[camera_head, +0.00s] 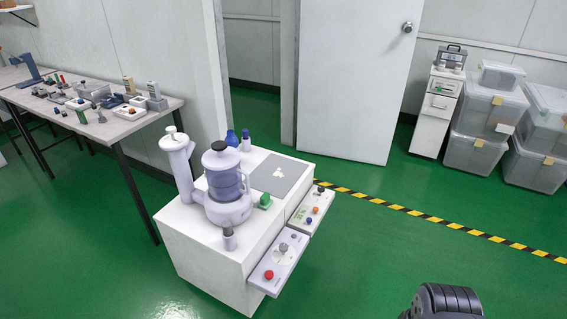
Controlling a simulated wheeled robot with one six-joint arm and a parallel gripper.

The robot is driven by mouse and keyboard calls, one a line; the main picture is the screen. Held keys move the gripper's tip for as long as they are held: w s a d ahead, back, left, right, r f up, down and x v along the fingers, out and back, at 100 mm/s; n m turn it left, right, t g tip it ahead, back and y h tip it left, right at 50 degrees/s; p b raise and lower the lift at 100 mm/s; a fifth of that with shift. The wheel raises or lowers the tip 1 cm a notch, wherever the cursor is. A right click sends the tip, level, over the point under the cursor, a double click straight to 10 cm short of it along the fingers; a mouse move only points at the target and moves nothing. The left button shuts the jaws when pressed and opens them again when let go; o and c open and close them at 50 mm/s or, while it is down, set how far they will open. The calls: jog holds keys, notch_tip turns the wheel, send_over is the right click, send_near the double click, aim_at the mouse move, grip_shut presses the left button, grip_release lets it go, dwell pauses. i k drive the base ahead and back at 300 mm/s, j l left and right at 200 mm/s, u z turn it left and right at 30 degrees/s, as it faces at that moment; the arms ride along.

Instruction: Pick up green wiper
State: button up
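A small green block-like object (265,201), which may be the green wiper, sits on top of the white cabinet, near its front edge and right of the lilac-grey machine. It is too small to make out in detail. Another small green item (81,116) stands near the front edge of the long table at the left; I cannot tell what it is. A dark ribbed part of my own arm shows at the bottom right edge, well apart from the cabinet. No gripper fingers are visible.
Clear boxes (475,152) stack at right. Green floor (400,250) is free between.

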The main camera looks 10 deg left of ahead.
aim_at(266, 201)
jog(key=i+u, duration=0.45)
jog(key=i, duration=0.35)
jog(key=i+l+u, duration=0.15)
jog(key=i+u, duration=0.3)
jog(key=i, duration=0.4)
